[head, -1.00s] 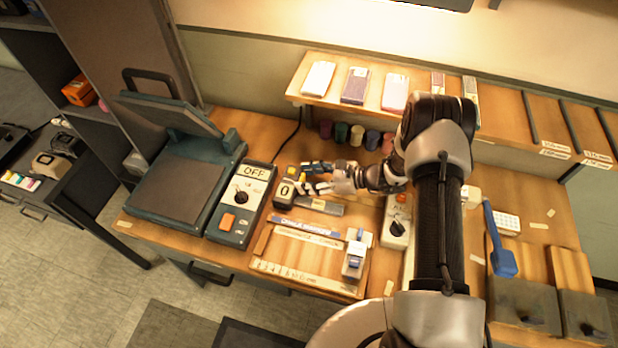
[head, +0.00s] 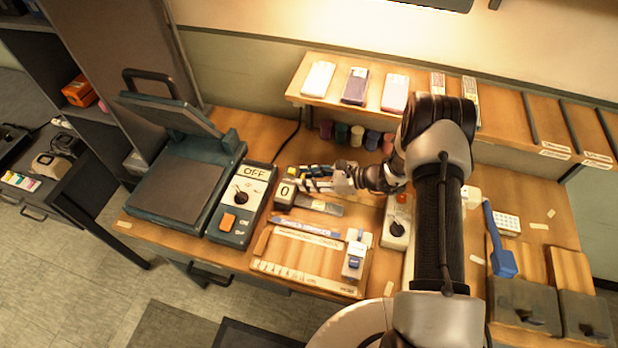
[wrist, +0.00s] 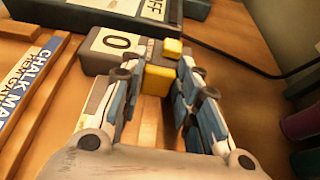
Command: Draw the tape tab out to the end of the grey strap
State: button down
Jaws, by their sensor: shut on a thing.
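A dark box (head: 285,193) marked "0" stands on the table; its "0" face also shows in the wrist view (wrist: 112,42). The yellow tape tab (wrist: 157,82) is between my fingertips, close beside that box. A second small yellow piece (wrist: 172,47) shows just beyond it. My gripper (head: 304,178) is shut on the tab, with its blue-and-grey fingers on either side in the wrist view (wrist: 158,88). The grey strap (head: 320,205) lies on the table, running right from near the box.
A control box marked "OFF" (head: 240,205) and a green press (head: 178,185) stand left. A wooden tray (head: 300,270) with a chalk-marker strip lies in front. A grey knob box (head: 397,222) stands right of the strap. Several coloured rolls (head: 357,135) line the back.

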jog(key=d, duration=0.2)
jog(key=s+d, duration=0.1)
jog(key=shift+s+d, duration=0.1)
jog(key=shift+d, duration=0.3)
jog(key=c, duration=1.2)
grip_release()
jog(key=shift+a, duration=0.1)
notch_tip(320, 180, up, 10)
